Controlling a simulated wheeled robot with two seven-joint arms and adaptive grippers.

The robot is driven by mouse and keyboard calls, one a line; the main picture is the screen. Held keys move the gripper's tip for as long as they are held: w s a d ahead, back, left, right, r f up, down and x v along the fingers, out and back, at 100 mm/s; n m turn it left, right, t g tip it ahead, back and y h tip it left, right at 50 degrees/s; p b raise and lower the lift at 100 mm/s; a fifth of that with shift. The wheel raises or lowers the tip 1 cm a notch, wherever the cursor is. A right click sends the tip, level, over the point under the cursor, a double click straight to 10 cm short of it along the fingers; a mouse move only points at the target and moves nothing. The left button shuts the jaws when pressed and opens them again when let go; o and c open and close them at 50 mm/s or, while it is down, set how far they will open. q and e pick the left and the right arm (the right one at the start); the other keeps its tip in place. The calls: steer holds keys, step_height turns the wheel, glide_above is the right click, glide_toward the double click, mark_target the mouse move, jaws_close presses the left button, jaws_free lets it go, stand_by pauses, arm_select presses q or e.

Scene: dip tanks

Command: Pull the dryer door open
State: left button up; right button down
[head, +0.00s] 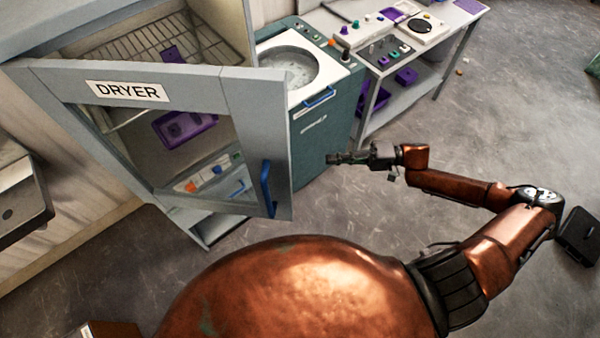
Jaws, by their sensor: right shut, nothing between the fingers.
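The dryer door (172,82) is a grey frame with a glass pane and a DRYER label. It stands ajar, swung out from the dryer cabinet (124,28), whose wire rack (140,50) shows above it. The door's blue handle (267,190) is on its right side. My right gripper (332,158) is shut and empty, to the right of the handle and apart from it. My left gripper is not in view.
A teal unit with a round basin (288,68) stands right of the dryer. Beyond it is a bench (440,58) with control boxes and purple parts. A grey sink-like box (18,195) is at the left edge. The floor at right is mostly clear.

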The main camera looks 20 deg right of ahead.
steer(key=s+a+r+p, duration=0.1)
steer(key=s+a+p, duration=0.2)
steer(key=a, duration=0.9)
steer(key=shift+r+g+p, duration=0.3)
steer(key=shift+r+g, duration=0.05)
steer(key=shift+g, duration=0.05)
steer(key=shift+s+a, duration=0.15)
